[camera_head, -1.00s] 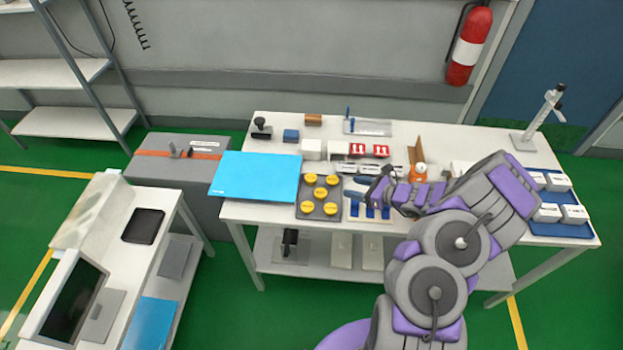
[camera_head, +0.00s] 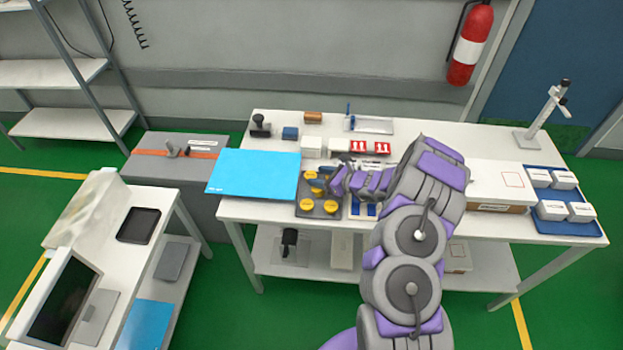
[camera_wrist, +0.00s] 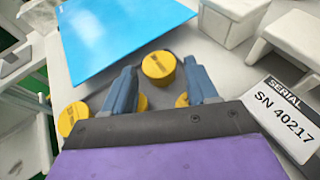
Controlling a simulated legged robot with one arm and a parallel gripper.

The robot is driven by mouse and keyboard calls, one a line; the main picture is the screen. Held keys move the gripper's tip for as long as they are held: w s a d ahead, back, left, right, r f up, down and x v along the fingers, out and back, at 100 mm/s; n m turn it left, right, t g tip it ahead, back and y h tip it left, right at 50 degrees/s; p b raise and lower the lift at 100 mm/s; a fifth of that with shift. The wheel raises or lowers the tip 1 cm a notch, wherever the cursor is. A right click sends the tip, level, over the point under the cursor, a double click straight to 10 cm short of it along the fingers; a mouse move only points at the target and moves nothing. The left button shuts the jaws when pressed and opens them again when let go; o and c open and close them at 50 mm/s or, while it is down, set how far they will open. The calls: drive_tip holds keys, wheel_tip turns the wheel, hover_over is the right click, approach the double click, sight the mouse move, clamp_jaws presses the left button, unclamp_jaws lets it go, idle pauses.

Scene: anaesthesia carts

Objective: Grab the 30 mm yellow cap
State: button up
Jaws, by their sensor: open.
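Several round yellow caps stand on a dark grey tray (camera_head: 326,213) on the white table. One yellow cap (camera_wrist: 158,65) shows in the wrist view beyond and between my fingertips. Another yellow cap (camera_wrist: 72,117) is to the left of my left finger. Others are partly hidden behind my fingers. In the head view, a front left cap (camera_head: 306,205) and a front right cap (camera_head: 331,207) are clear. My gripper (camera_wrist: 163,80) is open and empty over the tray, its blue-grey fingers apart. The marked sizes on the caps are too small to read.
A bright blue sheet (camera_head: 254,175) lies left of the tray. White boxes (camera_head: 312,147) stand behind it. A box labelled "SERIAL SN 40217" (camera_wrist: 285,118) is close on the right in the wrist view. A blue tray of white boxes (camera_head: 560,231) is at the far right.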

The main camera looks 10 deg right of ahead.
drive_tip(key=shift+w+a+f, duration=0.45)
drive_tip(key=shift+a+f, duration=0.25)
drive_tip(key=shift+a, duration=0.1)
drive_tip(key=c, duration=0.8)
drive_tip(key=shift+r, duration=0.1)
